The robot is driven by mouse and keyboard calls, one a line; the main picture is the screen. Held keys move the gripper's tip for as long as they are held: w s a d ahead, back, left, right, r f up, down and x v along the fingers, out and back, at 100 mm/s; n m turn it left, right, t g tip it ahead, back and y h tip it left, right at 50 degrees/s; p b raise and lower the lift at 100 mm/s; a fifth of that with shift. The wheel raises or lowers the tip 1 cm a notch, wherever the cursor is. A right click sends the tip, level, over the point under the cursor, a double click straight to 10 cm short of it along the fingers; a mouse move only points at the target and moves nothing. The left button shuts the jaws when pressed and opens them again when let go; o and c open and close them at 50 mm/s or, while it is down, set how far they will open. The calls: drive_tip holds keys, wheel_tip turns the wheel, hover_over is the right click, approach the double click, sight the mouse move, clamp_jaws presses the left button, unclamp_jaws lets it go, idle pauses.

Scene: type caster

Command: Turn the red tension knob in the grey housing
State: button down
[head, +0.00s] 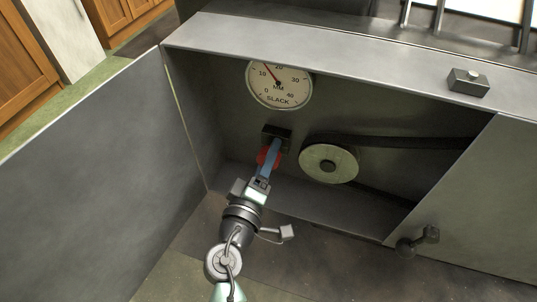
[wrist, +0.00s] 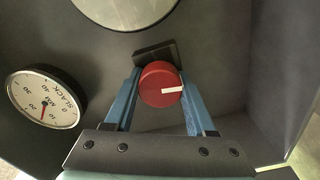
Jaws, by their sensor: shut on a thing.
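The red tension knob (wrist: 160,84) has a white mark, which points right in the wrist view. It sits in front of a small dark block (wrist: 153,52) on the back wall of the grey housing (head: 220,110). My gripper (head: 271,152) reaches into the open housing. Its blue fingers (wrist: 160,88) stand on either side of the knob and are shut on it. In the head view only part of the red knob (head: 262,157) shows around the fingers. A round slack gauge (head: 279,88) hangs above the knob, its red needle a little past 10; it also shows in the wrist view (wrist: 44,101).
A pale pulley (head: 329,164) with a dark belt (head: 400,142) is right of the knob. The housing's door (head: 90,170) stands open at left. A small box with a button (head: 468,82) sits on top. A dark handle (head: 418,241) juts out at lower right.

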drive_tip(key=shift+c, duration=1.2)
unclamp_jaws()
drive_tip(key=shift+s, duration=0.15)
drive_tip(key=p+v, duration=0.2)
drive_tip(key=v, duration=1)
drive_tip(key=shift+s+p, duration=0.35)
drive_tip(key=shift+s, duration=0.05)
drive_tip(key=shift+a, duration=0.15)
